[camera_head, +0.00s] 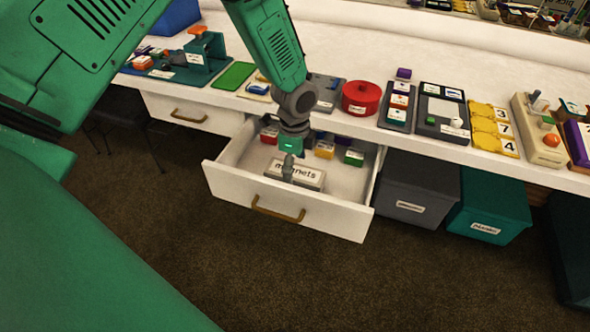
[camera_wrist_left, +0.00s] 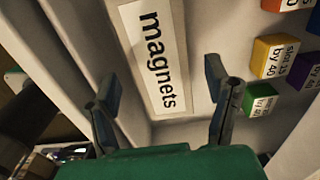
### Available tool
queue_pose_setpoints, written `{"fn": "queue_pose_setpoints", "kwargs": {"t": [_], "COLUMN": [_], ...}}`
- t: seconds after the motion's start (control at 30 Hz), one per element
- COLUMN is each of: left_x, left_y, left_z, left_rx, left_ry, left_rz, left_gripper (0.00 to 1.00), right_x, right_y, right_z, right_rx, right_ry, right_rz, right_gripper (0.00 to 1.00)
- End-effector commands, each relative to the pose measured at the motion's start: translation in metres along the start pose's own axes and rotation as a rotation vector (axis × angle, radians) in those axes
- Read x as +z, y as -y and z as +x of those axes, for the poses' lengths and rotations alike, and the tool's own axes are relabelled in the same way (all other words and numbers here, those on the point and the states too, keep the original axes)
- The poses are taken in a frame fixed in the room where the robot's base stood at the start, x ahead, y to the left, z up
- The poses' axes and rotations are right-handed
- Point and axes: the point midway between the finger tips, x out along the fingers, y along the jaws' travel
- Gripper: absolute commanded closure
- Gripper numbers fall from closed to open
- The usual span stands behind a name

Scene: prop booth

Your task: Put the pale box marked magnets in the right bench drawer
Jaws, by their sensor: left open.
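The pale box marked magnets (camera_head: 309,176) lies inside the open bench drawer (camera_head: 290,203), near its front wall. Its label faces up and reads "magnets" in the left wrist view (camera_wrist_left: 157,58). My left gripper (camera_head: 288,176) reaches down into the drawer at the box. In the left wrist view its two fingers (camera_wrist_left: 163,103) are spread apart, one on each side of the box's near end, with nothing gripped. In the head view the gripper hides part of the label. Whether the fingers touch the box cannot be told. My right gripper is not in view.
Small coloured blocks, including a green one (camera_head: 354,157) and a yellow one (camera_head: 324,149), lie at the drawer's back. A closed drawer (camera_head: 190,113) is to the left. Grey (camera_head: 418,188) and teal (camera_head: 490,205) bins stand under the bench at right. The benchtop's front holds many props.

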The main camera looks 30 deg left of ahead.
Motion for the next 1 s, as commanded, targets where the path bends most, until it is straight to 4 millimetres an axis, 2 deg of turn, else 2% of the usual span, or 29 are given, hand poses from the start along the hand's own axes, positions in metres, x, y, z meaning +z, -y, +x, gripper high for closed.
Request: {"fn": "queue_pose_setpoints", "kwargs": {"t": [0.03, 0.2, 0.4, 0.6, 1.0], "left_x": [0.0, 0.0, 0.0, 0.0, 0.0], "left_y": [0.002, 0.001, 0.001, 0.001, 0.001], "left_z": [-0.015, -0.053, -0.085, -0.096, -0.097], "left_rx": [-0.005, -0.004, -0.002, 0.0, 0.0], "left_ry": [-0.002, -0.002, -0.002, -0.001, -0.001], "left_rz": [-0.001, -0.001, 0.0, 0.0, 0.0], "left_gripper": [0.29, 0.29, 0.29, 0.29, 0.29], "right_x": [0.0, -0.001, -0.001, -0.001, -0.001], "right_y": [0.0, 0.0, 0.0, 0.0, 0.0], "right_z": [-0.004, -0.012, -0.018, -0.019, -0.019], "right_rx": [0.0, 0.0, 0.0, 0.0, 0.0], "right_ry": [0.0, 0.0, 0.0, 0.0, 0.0], "right_rz": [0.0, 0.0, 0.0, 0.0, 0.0], "right_gripper": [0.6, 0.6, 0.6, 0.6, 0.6]}}
